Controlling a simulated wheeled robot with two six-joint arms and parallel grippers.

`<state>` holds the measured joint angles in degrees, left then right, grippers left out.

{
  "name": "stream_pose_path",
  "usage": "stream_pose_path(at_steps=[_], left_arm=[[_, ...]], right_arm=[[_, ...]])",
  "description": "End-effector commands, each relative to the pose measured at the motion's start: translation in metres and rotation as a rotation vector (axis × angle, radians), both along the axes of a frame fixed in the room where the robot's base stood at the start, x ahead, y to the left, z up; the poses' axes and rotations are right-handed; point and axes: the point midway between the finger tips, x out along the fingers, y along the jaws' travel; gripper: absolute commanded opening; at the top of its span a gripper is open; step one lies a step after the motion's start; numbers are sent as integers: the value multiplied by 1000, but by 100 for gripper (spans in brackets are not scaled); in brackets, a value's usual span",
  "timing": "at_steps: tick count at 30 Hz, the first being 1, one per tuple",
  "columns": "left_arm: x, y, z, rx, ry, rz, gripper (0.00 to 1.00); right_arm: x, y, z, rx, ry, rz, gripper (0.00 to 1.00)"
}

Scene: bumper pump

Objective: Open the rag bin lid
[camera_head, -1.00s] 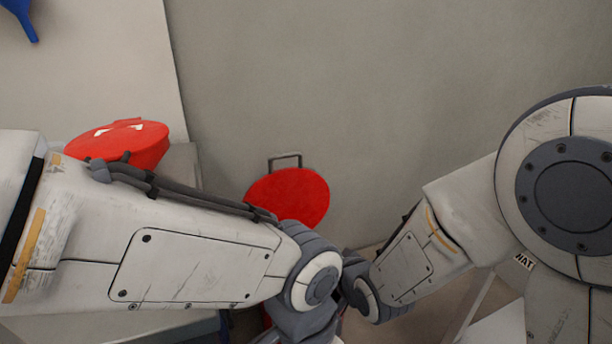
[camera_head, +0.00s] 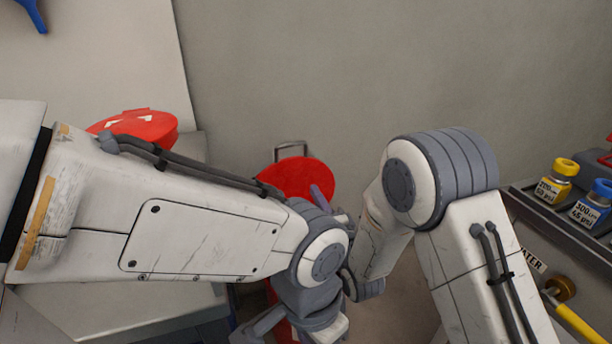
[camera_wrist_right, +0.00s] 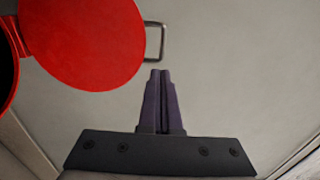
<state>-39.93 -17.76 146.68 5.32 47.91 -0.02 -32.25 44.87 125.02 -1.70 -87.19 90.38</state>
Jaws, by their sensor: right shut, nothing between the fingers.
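The rag bin is red. In the head view its round red lid (camera_head: 297,178), with a grey wire handle (camera_head: 291,149) at its far edge, shows past my left forearm. The lid looks raised: in the right wrist view the red lid (camera_wrist_right: 85,42) is beside a dark opening with a red rim (camera_wrist_right: 20,40) at the left edge. The handle (camera_wrist_right: 155,42) sticks out past the lid's right edge. My right gripper (camera_wrist_right: 159,74) is shut and empty, its tips just below the handle with a small gap in the picture. In the head view the right gripper (camera_head: 322,195) overlaps the lid's right side.
A red round container (camera_head: 140,126) stands on a grey surface at the left. Yellow-capped (camera_head: 557,180) and blue-capped (camera_head: 592,207) bottles stand in a rack at the right. A grey wall (camera_head: 330,70) rises behind the bin. My two arms are close together in the middle.

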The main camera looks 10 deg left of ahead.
Motion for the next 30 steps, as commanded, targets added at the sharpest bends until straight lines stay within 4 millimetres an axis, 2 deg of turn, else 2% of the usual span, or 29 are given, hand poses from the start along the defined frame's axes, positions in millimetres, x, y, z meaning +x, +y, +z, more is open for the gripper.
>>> stream_pose_path(at_steps=[6,12,26,30], left_arm=[[0,0,-5,0,0,0,50],[0,0,-9,0,0,0,50],[0,0,-9,0,0,0,50],[0,0,-4,0,0,0,50]], right_arm=[[38,26,5,1,-3,0,0],[59,40,8,0,-1,0,0],[66,45,10,-2,1,0,0],[71,38,14,-8,9,-10,0]])
